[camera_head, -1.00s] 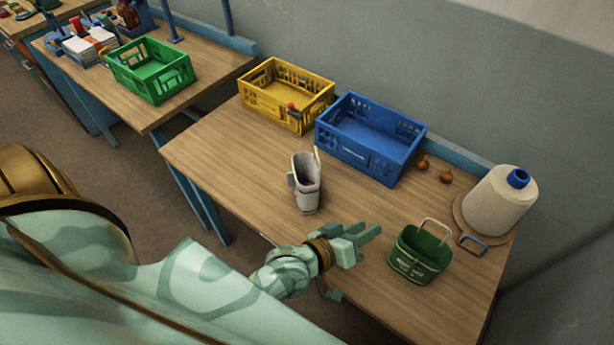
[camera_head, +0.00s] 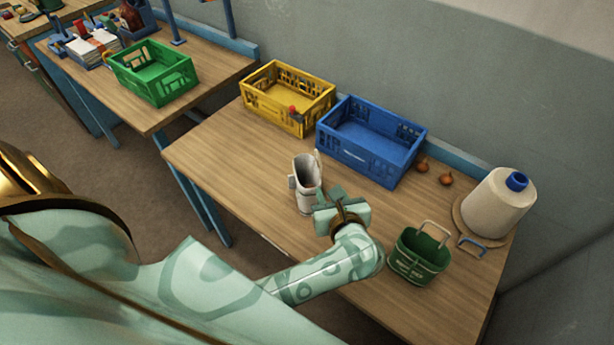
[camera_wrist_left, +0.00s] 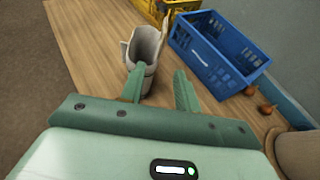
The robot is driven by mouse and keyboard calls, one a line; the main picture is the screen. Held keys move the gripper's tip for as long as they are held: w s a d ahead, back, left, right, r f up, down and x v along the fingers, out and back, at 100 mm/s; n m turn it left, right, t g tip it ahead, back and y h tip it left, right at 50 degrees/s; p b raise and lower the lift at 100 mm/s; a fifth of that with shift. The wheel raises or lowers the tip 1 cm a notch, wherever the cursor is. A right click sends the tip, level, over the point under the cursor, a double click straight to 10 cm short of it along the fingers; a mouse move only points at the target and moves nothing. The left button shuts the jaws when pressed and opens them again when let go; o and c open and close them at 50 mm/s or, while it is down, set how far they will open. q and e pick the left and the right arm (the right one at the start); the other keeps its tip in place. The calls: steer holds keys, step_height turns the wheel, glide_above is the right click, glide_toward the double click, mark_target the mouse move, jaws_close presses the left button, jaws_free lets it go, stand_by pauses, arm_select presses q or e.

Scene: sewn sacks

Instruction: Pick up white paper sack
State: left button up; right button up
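The white paper sack (camera_head: 303,190) stands upright and open-topped on the wooden table, with raised flaps at its rim. It also shows in the left wrist view (camera_wrist_left: 148,48). My left gripper (camera_head: 328,205) is just to the right of the sack, low over the table. In the left wrist view the gripper (camera_wrist_left: 160,78) has its two fingers apart with nothing between them. The left finger overlaps the sack's lower part; I cannot tell whether it touches. My right gripper is not in view.
A blue crate (camera_head: 362,172) and a yellow crate (camera_head: 272,112) stand behind the sack. A green basket (camera_head: 420,262) stands right of my left arm. Onions (camera_head: 445,179) and a large thread cone (camera_head: 497,198) are at the right. The table left of the sack is clear.

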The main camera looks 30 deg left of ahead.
mark_target(320, 174)
arm_select(q)
steer(key=b+x, duration=0.2)
steer(key=x, duration=0.5)
steer(key=shift+w+a, duration=0.1)
steer(key=b+x, duration=0.3)
steer(key=x, duration=0.2)
steer(key=shift+f, duration=0.15)
jaws_close()
